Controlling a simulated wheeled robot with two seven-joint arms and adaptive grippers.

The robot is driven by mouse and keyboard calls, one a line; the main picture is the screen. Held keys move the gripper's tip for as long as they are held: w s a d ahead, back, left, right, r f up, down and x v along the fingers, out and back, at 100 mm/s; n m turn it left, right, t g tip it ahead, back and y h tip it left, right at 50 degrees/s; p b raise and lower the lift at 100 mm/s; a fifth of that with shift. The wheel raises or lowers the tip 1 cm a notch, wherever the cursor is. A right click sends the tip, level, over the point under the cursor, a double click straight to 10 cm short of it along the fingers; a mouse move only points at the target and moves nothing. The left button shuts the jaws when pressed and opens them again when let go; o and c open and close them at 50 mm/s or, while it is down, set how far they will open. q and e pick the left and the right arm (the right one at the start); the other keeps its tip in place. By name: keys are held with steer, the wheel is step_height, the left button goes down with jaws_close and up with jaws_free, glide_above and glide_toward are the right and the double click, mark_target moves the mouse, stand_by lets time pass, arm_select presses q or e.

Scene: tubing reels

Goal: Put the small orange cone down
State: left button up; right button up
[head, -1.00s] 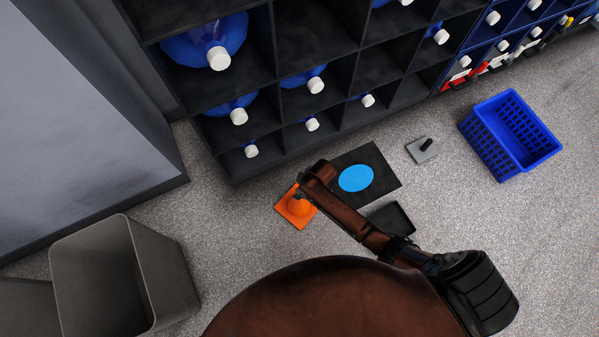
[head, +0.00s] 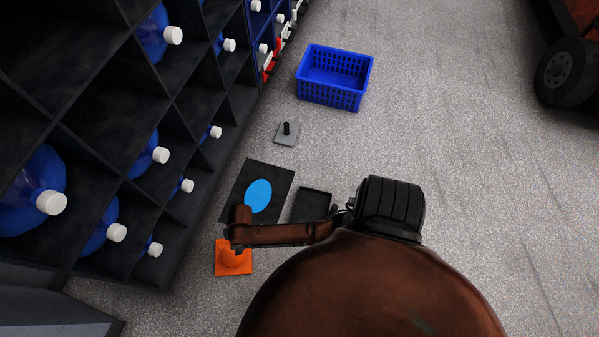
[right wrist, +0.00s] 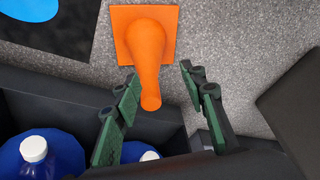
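The small orange cone (head: 229,265) stands on its square base on the grey floor, just below the black mat (head: 279,180) with a blue oval (head: 258,196). My right gripper (head: 238,246) is right at the cone, and my arm hides part of it. In the right wrist view, the cone (right wrist: 146,45) lies between the two green-padded fingers of the right gripper (right wrist: 160,72). The fingers are spread, with a visible gap on each side of the cone. My left gripper is not in view.
A black tray (head: 312,206) lies beside the mat. A grey plate with a black peg (head: 287,138) and a blue basket (head: 334,80) are farther up. A dark shelf (head: 180,205) with blue bottles lines the left. Open floor extends right, with a large wheel (head: 558,72) top right.

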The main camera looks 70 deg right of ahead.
steer(key=s+d+m, duration=0.2)
steer(key=s+d, duration=0.1)
steer(key=s, duration=0.8)
steer(key=s+d+r+m+g+h, duration=0.1)
steer(key=s+d+m, duration=0.2)
steer(key=s, duration=0.9)
steer(key=s+d+m+g+h, duration=0.1)
steer(key=s+d, duration=0.3)
steer(key=s, duration=0.8)
steer(key=shift+r+m, duration=0.4)
steer(key=shift+m, duration=0.4)
steer(key=shift+c, duration=0.6)
